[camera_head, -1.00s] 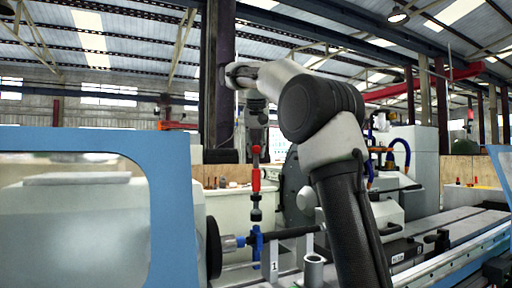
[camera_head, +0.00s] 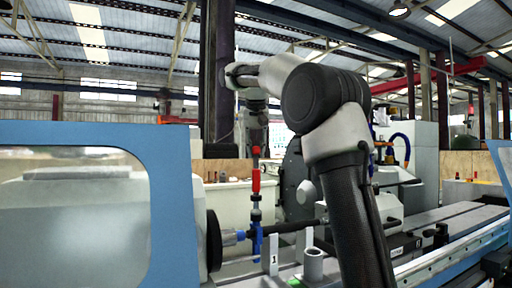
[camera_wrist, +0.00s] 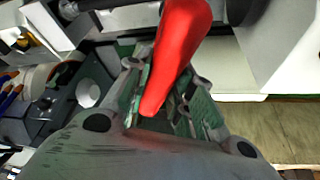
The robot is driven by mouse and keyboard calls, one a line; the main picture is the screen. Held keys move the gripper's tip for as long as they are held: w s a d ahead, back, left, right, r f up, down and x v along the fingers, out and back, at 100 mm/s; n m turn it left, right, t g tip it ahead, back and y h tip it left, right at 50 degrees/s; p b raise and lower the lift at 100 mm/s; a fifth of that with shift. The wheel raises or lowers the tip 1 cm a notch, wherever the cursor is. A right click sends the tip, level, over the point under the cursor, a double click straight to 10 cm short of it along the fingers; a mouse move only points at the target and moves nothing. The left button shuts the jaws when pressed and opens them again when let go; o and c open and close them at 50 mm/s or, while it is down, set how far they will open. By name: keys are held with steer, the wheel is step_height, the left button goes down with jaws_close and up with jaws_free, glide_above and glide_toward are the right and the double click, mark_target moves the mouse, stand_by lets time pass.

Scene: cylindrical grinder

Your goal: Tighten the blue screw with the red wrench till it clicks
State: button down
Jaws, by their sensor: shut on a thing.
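The red wrench (camera_head: 256,180) hangs upright below my gripper (camera_head: 256,148), with its dark lower end pointing down. My gripper is shut on the wrench's red handle, which also shows in the wrist view (camera_wrist: 172,62) between the fingers. The blue screw (camera_head: 256,244) stands upright directly beneath the wrench, beside the dark round part of the grinder. The wrench's lower end meets the top of the blue screw in the head view; whether it is fully seated cannot be told. The screw is not visible in the wrist view.
A white plate marked 1 (camera_head: 273,256) and a grey hollow cylinder (camera_head: 313,264) stand just right of the screw. A dark horizontal bar (camera_head: 290,227) runs close behind. The blue-framed machine cover (camera_head: 172,200) stands at left.

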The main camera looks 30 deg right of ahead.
steer(key=shift+f, duration=0.85)
stand_by(0.7)
steer(key=shift+f+m+h, duration=0.1)
steer(key=shift+m+h, duration=0.2)
steer(key=shift+m, duration=0.3)
steer(key=shift+a+f+m+g+h, duration=0.1)
steer(key=shift+m+g+h, duration=0.25)
steer(key=shift+m, duration=0.7)
steer(key=shift+f+m+g+h, duration=0.1)
steer(key=shift+m+g+h, duration=0.2)
steer(key=shift+m, duration=0.75)
steer(key=shift+m+g+h, duration=0.2)
steer(key=shift+m+g, duration=0.3)
steer(key=shift+m, duration=0.85)
steer(key=shift+m+g+h, duration=0.15)
steer(key=shift+m+g, duration=0.3)
steer(key=shift+m, duration=0.9)
